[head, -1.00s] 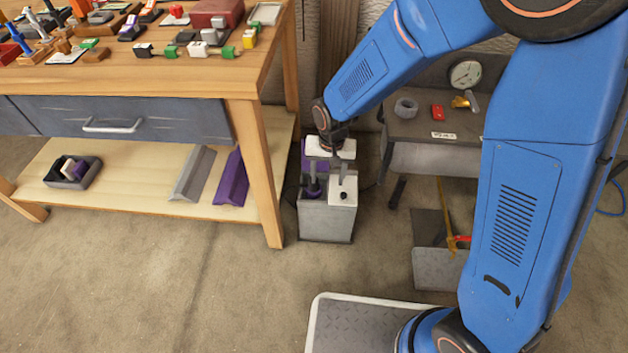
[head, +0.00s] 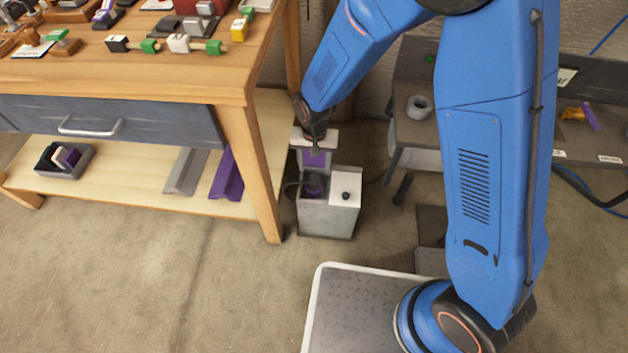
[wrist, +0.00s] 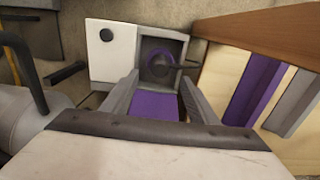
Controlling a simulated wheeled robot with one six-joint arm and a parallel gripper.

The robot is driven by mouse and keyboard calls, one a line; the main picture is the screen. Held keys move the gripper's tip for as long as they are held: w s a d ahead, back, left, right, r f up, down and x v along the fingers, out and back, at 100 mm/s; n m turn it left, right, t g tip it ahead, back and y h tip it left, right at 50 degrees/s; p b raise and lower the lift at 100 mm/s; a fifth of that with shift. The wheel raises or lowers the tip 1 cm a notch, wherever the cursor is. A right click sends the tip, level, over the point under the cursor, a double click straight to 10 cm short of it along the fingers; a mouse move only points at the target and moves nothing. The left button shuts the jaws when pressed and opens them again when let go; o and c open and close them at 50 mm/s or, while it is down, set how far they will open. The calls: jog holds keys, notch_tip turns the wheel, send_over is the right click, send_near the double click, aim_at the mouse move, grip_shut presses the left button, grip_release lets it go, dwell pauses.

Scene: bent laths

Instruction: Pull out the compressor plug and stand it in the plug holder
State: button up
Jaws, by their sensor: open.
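A grey floor unit (head: 325,218), seemingly the compressor, stands beside the workbench leg. Its top has a white panel with a black knob (head: 346,196) and an open recess. The dark purple plug (head: 314,186) sits in the recess with a dark cable leading off; it also shows in the wrist view (wrist: 159,65). My gripper (wrist: 156,88) is open and empty, above the back of the unit. Its fingers point towards the recess, either side of a purple surface (wrist: 154,106) nearer than the plug. I cannot make out the plug holder for certain.
The workbench (head: 170,83) with small blocks stands left; its lower shelf (head: 130,190) holds a dark tray and grey and purple angled strips. A grey bench (head: 408,130) stands at the right. Floor in front of the unit is clear up to my base.

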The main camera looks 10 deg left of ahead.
aim_at(314, 177)
jog(key=shift+f, duration=4.5)
grip_shut()
jog(key=shift+r, duration=3)
